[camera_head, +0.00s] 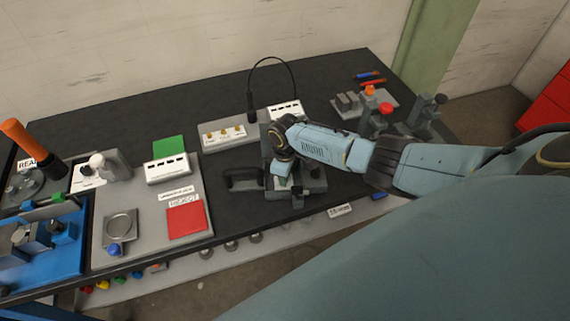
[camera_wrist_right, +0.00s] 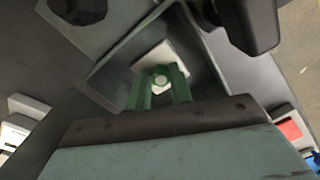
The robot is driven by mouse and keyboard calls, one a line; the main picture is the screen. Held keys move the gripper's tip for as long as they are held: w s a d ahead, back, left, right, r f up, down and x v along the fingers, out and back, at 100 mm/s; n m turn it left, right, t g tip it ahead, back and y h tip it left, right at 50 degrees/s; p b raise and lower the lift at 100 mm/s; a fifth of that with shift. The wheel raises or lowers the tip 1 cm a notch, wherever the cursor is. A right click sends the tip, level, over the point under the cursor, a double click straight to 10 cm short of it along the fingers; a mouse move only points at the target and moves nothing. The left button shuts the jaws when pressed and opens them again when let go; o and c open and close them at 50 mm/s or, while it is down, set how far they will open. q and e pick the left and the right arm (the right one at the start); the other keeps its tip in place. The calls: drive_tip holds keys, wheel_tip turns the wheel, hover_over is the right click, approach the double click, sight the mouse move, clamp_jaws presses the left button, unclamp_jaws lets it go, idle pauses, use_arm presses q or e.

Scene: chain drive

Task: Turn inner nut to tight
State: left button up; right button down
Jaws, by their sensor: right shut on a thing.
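In the right wrist view, the two green fingers of my right gripper (camera_wrist_right: 159,86) point at a pale block (camera_wrist_right: 150,60) on a grey fixture. The inner nut (camera_wrist_right: 161,78), a small pale rounded piece, sits between the fingertips, and the fingers are closed on it. How tight the nut is cannot be seen. In the head view my right arm comes in from the right over the grey fixture (camera_head: 312,184) at the table's front edge. The wrist hides the nut and fingertips there. My left gripper is not in view.
A dark handle (camera_head: 243,179) sticks out left of the fixture. Behind stands a grey block with brass pieces (camera_head: 222,134) and a black cable (camera_head: 272,60). A panel with a red pad (camera_head: 187,219) lies left.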

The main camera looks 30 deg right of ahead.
drive_tip(key=shift+r, duration=0.1)
drive_tip(key=c, duration=1.2)
unclamp_jaws()
drive_tip(key=shift+c, duration=0.2)
wheel_tip(320, 180, up, 13)
drive_tip(key=p, duration=0.1)
drive_tip(key=shift+r, duration=0.2)
